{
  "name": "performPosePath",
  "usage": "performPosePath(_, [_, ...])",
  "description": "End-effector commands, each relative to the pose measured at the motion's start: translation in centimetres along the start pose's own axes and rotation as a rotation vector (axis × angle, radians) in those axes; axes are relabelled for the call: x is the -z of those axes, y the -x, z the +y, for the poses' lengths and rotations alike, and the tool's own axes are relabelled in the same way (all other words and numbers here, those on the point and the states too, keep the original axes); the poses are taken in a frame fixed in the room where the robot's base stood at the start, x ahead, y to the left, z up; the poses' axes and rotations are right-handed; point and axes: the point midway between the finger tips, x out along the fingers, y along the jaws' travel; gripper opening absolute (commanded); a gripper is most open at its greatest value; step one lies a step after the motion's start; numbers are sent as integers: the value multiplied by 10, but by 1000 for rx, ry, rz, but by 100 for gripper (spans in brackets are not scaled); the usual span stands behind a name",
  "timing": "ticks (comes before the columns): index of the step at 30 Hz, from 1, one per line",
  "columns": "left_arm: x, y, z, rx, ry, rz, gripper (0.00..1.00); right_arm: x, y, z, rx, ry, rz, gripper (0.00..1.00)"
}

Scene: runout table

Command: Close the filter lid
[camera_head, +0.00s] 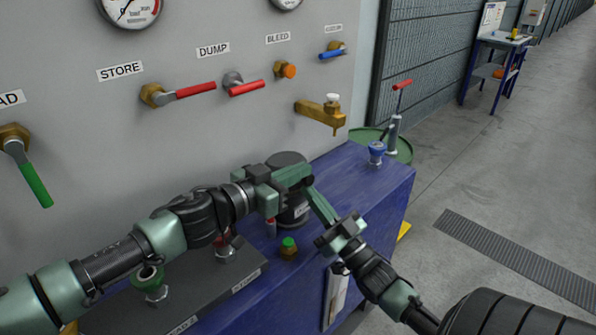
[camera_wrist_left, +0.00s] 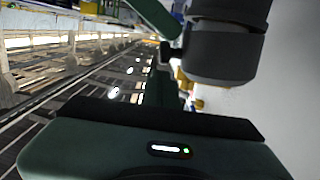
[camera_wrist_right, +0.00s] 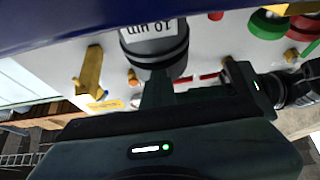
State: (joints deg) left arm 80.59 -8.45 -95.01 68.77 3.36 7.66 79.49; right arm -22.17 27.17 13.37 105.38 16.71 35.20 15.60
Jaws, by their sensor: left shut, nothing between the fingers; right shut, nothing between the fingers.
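The filter is a dark grey cylinder (camera_head: 291,212) with a white label, standing on the blue bench against the panel. Its dark round top (camera_head: 287,159) shows behind my left gripper (camera_head: 303,176); whether the lid is fully seated I cannot tell. My left gripper is shut and empty, across the front of the filter's upper part. My right gripper (camera_head: 313,191) is shut and empty, reaching up from the lower right to the filter's front. The filter (camera_wrist_left: 226,45) is close in the left wrist view. In the right wrist view the filter (camera_wrist_right: 155,50) shows its label upside down. Contact is unclear.
A brass tap (camera_head: 320,112) and several valve handles, including the red STORE handle (camera_head: 195,90), project from the grey panel. A green-capped fitting (camera_head: 289,246) and a blue knob (camera_head: 376,150) stand on the blue bench (camera_head: 345,175).

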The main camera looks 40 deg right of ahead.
Motion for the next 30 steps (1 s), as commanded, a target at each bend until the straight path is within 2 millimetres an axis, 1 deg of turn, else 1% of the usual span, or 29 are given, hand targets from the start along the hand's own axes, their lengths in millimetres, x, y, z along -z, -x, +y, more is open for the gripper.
performPosePath(5, [-1, 0, 0, 0, 0, 0, 0, 0, 0, 0, 0, 0, 0, 0])
performPosePath(10, [-16, -3, 4, 0, 3, -1, 0, 0, 0, 0, 1, 0, 1, 0])
performPosePath(17, [-17, -3, 5, 0, 0, -3, 0, 3, -2, -1, 3, 1, 9, 1])
performPosePath(18, [-17, -3, 5, 0, 0, -4, 0, 4, -2, -1, 3, 1, 10, 12])
performPosePath(20, [-18, -3, 5, 0, 0, -5, 0, 4, -3, -1, 4, 1, 12, 29])
performPosePath(21, [-18, -3, 5, 0, 0, -5, 0, 5, -3, -1, 4, 1, 14, 40])
performPosePath(22, [-18, -3, 5, 0, 0, -5, 0, 5, -3, -1, 5, 1, 15, 47])
performPosePath(30, [-17, -2, 4, 0, 0, -3, 0, 2, -2, -1, 4, 1, 7, 47])
